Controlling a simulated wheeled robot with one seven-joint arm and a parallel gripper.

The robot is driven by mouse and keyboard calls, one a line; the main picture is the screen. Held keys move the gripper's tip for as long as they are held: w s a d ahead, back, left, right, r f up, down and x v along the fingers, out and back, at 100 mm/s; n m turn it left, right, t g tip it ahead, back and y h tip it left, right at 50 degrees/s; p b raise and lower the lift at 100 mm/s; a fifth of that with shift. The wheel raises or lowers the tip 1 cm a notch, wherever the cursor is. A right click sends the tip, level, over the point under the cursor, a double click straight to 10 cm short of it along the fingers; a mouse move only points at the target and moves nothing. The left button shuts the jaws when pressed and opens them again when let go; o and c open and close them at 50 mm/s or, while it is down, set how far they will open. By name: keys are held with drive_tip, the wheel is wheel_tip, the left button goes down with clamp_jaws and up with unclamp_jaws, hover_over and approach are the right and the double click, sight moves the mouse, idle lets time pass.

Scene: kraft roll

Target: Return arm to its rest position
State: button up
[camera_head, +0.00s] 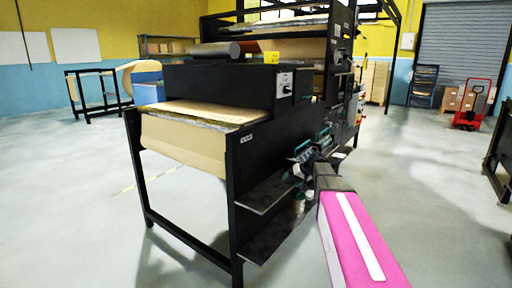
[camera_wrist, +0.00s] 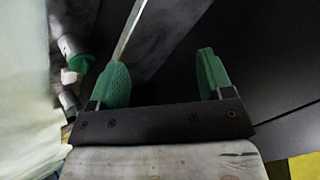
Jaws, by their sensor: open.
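My gripper (camera_wrist: 162,80) shows in the wrist view with its two green fingers wide apart and nothing between them. In the head view my gripper (camera_head: 312,150) is small, at the end of my pink arm, in front of the right side of the black machine (camera_head: 222,85). The arm reaches forward from the lower right. Whether the fingers touch the machine cannot be told.
Brown kraft paper (camera_head: 185,155) hangs over the machine's front. Dark shelves (camera_head: 270,192) with small items sit low on its side, close to my gripper. A red pallet jack (camera_head: 470,108) stands far right. The floor (camera_head: 425,175) right of the machine is clear.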

drive_tip(key=s+f+g+h, duration=0.1)
drive_tip(key=s+f+h, duration=0.1)
drive_tip(key=s+f, duration=0.3)
drive_tip(key=s+d+f+m+g+h, duration=0.1)
drive_tip(key=s+f, duration=0.5)
drive_tip(key=s, duration=0.8)
drive_tip(key=s+f+g+h, duration=0.2)
drive_tip(key=s+f+h, duration=0.2)
drive_tip(key=s, duration=0.6)
wheel_tip(320, 180, down, 2)
drive_tip(key=shift+d+g, duration=0.25)
drive_tip(key=shift+g, duration=0.05)
